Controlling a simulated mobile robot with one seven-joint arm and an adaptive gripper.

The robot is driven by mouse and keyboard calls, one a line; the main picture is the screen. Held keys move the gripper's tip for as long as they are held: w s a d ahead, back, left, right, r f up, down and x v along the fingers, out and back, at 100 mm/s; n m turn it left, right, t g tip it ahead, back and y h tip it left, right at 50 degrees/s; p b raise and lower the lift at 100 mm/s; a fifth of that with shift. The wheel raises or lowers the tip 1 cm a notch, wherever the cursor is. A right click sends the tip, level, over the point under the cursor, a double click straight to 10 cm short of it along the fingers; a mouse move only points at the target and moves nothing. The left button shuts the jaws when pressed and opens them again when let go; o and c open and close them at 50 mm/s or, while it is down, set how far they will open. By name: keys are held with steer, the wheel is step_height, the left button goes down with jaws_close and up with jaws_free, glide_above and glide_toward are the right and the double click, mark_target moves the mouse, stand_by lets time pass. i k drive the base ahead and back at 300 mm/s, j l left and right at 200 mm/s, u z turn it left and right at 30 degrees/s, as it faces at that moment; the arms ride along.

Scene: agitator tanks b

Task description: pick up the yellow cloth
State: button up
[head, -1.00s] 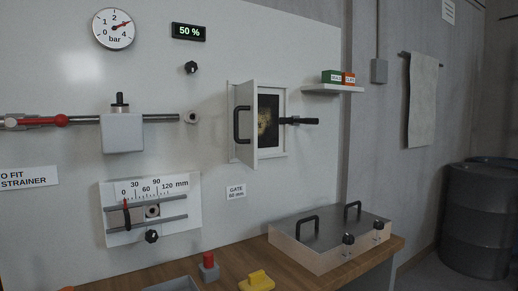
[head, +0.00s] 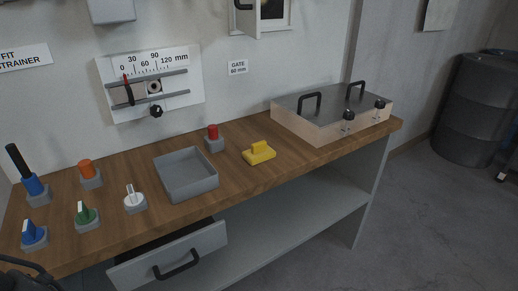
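A small yellow thing (head: 259,154) lies on the wooden bench top, right of the grey tray. It has a flat base with a raised lump on top, and it is the only yellow thing in view. I cannot tell from its shape that it is cloth. Nothing touches it. A dark shape (head: 22,278) at the bottom left corner looks like part of my gripper or arm, cut off by the picture edge. It is far left of the yellow thing. Its fingertips cannot be made out.
The open grey tray (head: 205,190) and a red-topped button (head: 213,137) stand left of the yellow thing. A metal-lidded box (head: 330,116) stands to its right. Several knobs and switches crowd the bench's left end. A drawer (head: 167,258) stands partly open below the front edge.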

mark_target(260, 152)
steer(key=i+l+u, duration=0.2)
steer(key=l, duration=0.3)
steer(key=l+u, duration=0.2)
steer(key=l, duration=0.35)
steer(key=i, duration=0.45)
